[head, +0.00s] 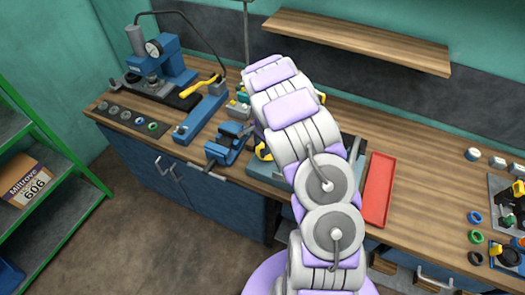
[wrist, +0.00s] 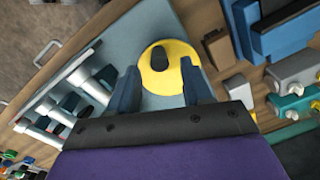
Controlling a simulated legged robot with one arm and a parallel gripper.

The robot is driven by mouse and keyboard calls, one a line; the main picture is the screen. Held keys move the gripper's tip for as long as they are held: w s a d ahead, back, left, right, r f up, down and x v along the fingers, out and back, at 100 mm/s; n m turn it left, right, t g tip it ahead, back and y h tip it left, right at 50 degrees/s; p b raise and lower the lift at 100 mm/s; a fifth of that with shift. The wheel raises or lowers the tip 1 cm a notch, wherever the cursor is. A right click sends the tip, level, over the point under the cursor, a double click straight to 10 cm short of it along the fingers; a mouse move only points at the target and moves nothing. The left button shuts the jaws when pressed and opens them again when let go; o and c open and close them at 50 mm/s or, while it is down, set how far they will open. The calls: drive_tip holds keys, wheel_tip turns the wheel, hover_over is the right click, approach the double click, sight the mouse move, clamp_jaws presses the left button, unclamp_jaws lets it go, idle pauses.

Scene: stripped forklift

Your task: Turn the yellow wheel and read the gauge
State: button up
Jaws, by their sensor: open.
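The yellow wheel (wrist: 178,82) is a round disc with a dark knob or slot in it, on a grey-blue plate (wrist: 105,25) in the wrist view. My gripper (wrist: 159,67) is open, with its two dark fingers on either side of the wheel. I cannot tell whether they touch it. In the head view my arm hides the gripper, and a yellow-and-black piece (head: 263,152) shows beside the arm; it may be the wheel.
A blue vise (head: 229,144) and a blue pump with a yellow handle (head: 199,87) stand left of my arm. A red tray (head: 378,190) lies right of it. A wooden shelf (head: 355,42) hangs above the bench. Bare bench top (head: 425,160) lies right of the tray.

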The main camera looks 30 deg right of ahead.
sight(263, 150)
drive_tip(key=shift+w+f, duration=0.1)
drive_tip(key=shift+f, duration=2.1)
clamp_jaws()
